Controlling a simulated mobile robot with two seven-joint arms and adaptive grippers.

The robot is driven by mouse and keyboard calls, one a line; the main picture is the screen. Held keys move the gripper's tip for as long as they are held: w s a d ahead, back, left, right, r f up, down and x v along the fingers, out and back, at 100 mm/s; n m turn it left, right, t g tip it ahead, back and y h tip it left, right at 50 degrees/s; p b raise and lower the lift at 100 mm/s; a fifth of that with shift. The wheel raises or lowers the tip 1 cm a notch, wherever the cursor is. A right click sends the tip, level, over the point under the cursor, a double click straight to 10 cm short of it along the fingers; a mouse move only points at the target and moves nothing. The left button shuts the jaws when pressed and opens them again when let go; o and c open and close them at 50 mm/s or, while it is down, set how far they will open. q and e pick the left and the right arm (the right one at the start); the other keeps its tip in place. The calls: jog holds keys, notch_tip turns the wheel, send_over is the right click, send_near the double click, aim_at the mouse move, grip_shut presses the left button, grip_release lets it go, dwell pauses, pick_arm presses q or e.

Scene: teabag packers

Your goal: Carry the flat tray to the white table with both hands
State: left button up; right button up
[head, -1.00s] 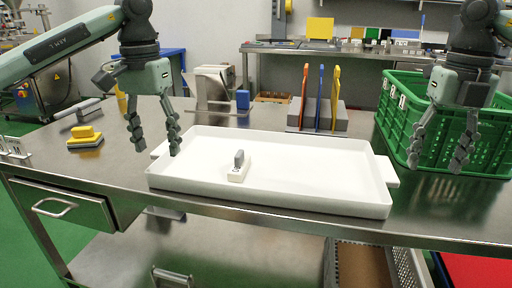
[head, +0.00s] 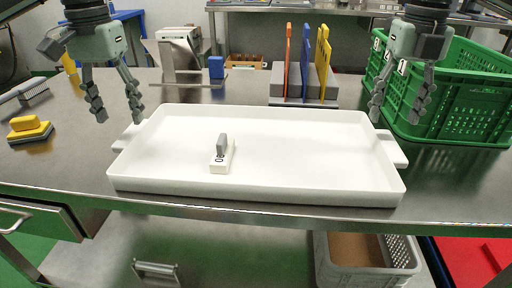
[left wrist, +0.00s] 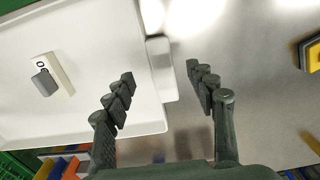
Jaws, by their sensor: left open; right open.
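The flat tray (head: 300,150) is white and shallow, with a tab handle at each short end, and lies on the steel table. A small white block with a grey upright part (head: 222,156) sits inside it. My left gripper (head: 118,118) is open and empty above the tray's left handle (head: 128,138). In the left wrist view the handle (left wrist: 158,62) lies ahead of the open fingers (left wrist: 160,82). My right gripper (head: 393,112) is open and empty above the tray's right handle (head: 392,150). I cannot make out the white table.
A green crate (head: 450,98) stands close to the right of the tray. Colored boards in a rack (head: 303,85) stand behind it. A yellow-topped block (head: 28,128) and a brush (head: 25,93) lie at left.

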aim_at(127, 137)
pick_arm(q)
notch_tip(127, 137, down, 7)
jog(key=shift+r, duration=0.15)
pick_arm(e)
notch_tip(127, 137, down, 7)
jog(key=shift+r, duration=0.15)
pick_arm(q)
grip_shut()
pick_arm(e)
grip_shut()
pick_arm(q)
jog(key=shift+r, duration=0.1)
